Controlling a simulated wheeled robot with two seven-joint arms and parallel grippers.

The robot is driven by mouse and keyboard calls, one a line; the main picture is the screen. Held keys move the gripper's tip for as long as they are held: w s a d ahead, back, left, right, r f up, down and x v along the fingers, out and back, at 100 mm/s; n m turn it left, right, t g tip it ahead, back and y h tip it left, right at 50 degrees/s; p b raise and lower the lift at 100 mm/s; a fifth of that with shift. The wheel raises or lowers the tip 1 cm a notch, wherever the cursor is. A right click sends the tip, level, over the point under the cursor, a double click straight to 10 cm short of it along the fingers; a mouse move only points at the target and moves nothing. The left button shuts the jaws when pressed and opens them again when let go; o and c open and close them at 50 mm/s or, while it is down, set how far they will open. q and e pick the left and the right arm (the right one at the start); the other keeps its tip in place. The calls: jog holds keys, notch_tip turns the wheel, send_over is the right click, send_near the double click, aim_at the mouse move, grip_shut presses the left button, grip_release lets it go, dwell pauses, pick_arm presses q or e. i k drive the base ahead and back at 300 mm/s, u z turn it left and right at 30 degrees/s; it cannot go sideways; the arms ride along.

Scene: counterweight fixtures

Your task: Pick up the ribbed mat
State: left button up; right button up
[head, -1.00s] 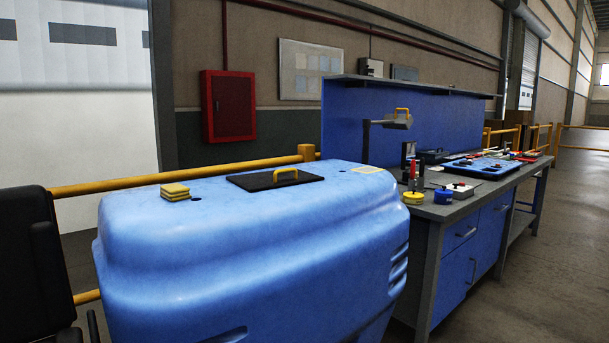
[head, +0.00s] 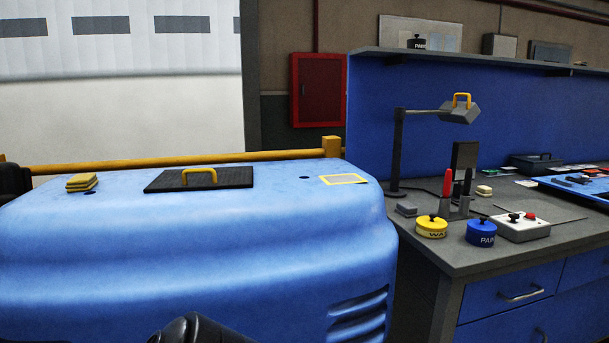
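The ribbed mat (head: 160,182) is a flat black rectangle with a yellow arched handle (head: 199,175) standing up from it. It lies on top of the large blue rounded housing (head: 270,215), toward its back edge. A dark rounded piece at the bottom centre of the head view looks like part of my own arm. Neither gripper's fingers show, and nothing touches the mat.
Yellow stacked pads (head: 82,183) sit left of the mat, and a yellow-framed square (head: 343,179) lies right of it. A yellow rail (head: 190,159) runs behind the housing. The grey workbench (head: 430,255) at right holds a yellow tin (head: 432,227), a blue tin (head: 481,233) and a lamp (head: 460,110).

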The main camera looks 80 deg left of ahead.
aim_at(233, 177)
jog(key=i, duration=0.4)
jog(key=u, duration=3.35)
